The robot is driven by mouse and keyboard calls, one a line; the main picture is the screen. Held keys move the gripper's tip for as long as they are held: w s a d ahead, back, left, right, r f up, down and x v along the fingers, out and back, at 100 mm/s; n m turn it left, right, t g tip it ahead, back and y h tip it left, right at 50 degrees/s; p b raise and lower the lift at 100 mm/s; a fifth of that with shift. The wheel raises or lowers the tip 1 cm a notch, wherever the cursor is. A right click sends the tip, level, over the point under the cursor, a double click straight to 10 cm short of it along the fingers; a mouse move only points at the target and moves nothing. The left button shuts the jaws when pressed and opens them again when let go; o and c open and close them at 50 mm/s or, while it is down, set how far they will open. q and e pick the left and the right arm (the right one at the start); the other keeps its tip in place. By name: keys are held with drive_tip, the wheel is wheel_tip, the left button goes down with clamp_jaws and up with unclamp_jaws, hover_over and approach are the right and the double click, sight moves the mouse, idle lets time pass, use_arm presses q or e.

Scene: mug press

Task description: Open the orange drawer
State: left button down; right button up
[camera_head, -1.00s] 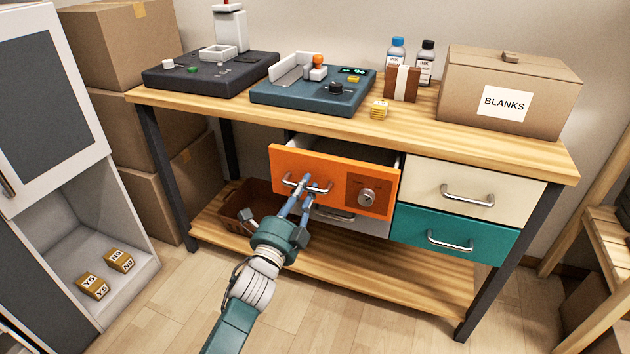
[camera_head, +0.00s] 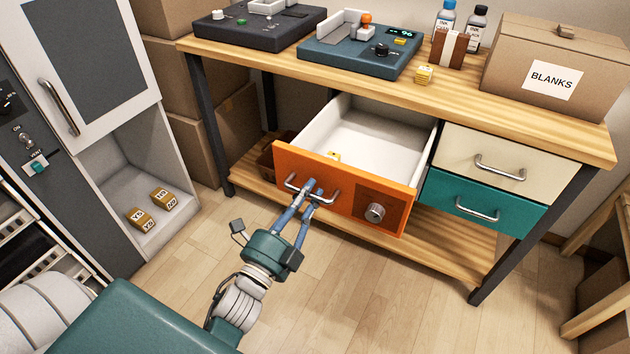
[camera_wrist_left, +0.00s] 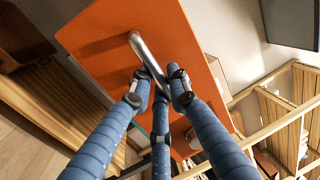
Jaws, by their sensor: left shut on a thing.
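The orange drawer (camera_head: 335,196) is pulled well out from under the wooden bench, and its white interior shows in the head view. A small yellow block lies inside near the front panel, partly hidden by it. In the left wrist view the blue fingers close around the handle (camera_wrist_left: 148,60) in front of the orange panel (camera_wrist_left: 115,38). A round dial (camera_head: 375,211) sits on the panel's right side. My right gripper is not in view.
A cream drawer (camera_head: 470,158) and a teal drawer (camera_head: 455,205) stay shut at the right. A white cabinet (camera_head: 95,70) stands at the left, with two yellow blocks (camera_head: 150,208) on its shelf. Bare floor (camera_head: 370,300) lies in front of the bench.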

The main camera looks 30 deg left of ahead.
use_arm(q)
drive_tip(key=shift+s, duration=0.6)
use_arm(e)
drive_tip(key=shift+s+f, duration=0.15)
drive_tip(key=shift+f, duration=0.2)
use_arm(q)
drive_tip(key=c, duration=1.7)
unclamp_jaws()
drive_tip(key=s, duration=0.4)
drive_tip(key=s+f, duration=0.1)
drive_tip(key=s, duration=0.2)
drive_tip(key=s+f, duration=0.1)
drive_tip(key=s, duration=0.3)
drive_tip(key=shift+s+a, duration=0.2)
drive_tip(key=shift+s, duration=0.15)
drive_tip(key=shift+f, duration=0.1)
